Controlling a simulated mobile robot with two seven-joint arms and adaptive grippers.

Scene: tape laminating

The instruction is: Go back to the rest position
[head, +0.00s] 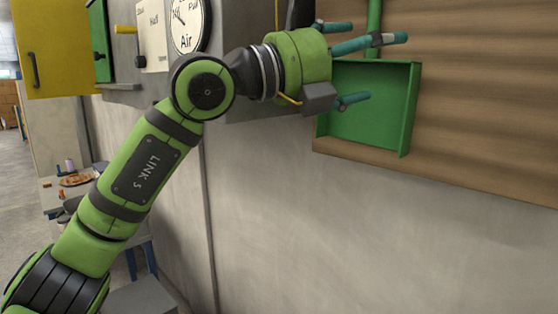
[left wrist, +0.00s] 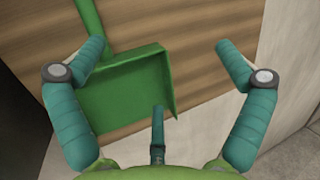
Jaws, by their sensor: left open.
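My left gripper (head: 368,65) is raised in front of the wall, with its teal fingers spread apart and nothing between them. In the left wrist view my left gripper (left wrist: 160,55) also shows open and empty. Behind the fingers a green dustpan (head: 368,112) with an upright handle is against a wooden board. The dustpan (left wrist: 128,88) also shows in the left wrist view, with the left finger overlapping it. I cannot tell whether any finger touches it. My right gripper is in neither view.
The wooden board (head: 480,110) covers the wall at the right. A small table (head: 52,196) with items stands at the lower left. The plain wall (head: 380,235) below the board is clear.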

